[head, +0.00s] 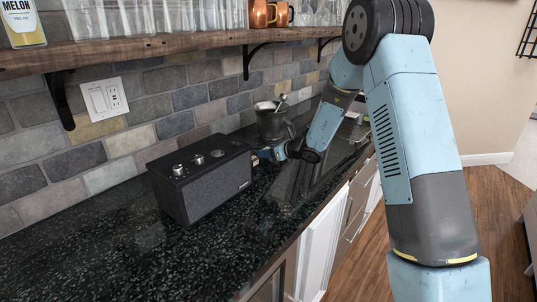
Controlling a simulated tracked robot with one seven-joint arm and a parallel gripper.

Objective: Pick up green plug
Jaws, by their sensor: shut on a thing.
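My gripper (259,156) is low over the black stone counter (130,255), at the right end of a black speaker box (205,178). The arm reaches down to it from the right. The fingertips are small and partly hidden at the speaker's back right corner. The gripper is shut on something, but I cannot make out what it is. I can make out no green plug in this view; the speaker and the gripper hide the spot between them.
A dark metal mortar with a pestle (272,120) stands just behind the gripper. A wooden shelf (150,45) with glasses, copper mugs and a bottle hangs above. The front left counter is clear.

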